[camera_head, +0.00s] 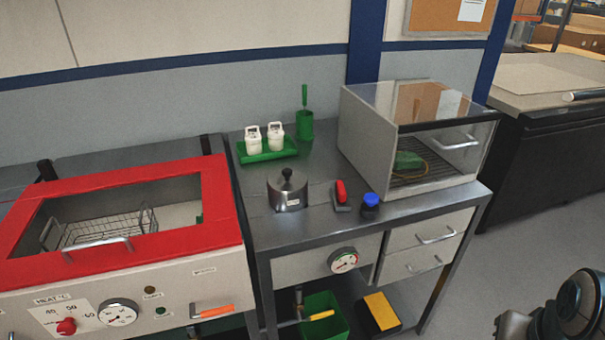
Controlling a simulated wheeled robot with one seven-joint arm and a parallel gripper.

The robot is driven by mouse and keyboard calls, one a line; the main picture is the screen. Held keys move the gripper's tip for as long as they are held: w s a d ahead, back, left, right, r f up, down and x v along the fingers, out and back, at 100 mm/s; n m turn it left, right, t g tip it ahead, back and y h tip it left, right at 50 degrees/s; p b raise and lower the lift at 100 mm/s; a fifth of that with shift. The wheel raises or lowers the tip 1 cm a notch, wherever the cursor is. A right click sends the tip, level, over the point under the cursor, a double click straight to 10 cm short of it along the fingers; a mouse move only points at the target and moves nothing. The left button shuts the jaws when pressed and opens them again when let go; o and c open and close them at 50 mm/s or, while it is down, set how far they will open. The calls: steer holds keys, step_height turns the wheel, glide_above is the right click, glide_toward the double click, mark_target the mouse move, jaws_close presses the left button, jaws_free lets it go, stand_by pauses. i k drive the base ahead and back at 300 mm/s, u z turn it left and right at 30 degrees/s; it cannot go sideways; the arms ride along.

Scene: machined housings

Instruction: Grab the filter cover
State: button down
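A short silver metal cylinder with a black knob on top and a small white label on its side stands upright on the grey metal bench. It looks like the filter cover (288,193), though its label is too small to read. Part of my dark arm shows in the bottom right corner, well apart from the cover and the bench. No gripper fingers can be made out, so my gripper is not seen.
Near the cover are a green tray (268,158) with two white bottles, a green cup (304,125), a red-handled item (341,194), a blue-topped item (370,203) and a clear-fronted case (378,155). A red-framed heated tank (222,205) stands left.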

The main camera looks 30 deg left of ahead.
mark_target(286, 188)
steer(key=u, duration=1.45)
steer(key=k, duration=0.65)
steer(key=z, duration=0.55)
steer(key=i, duration=1.45)
steer(key=u, duration=0.35)
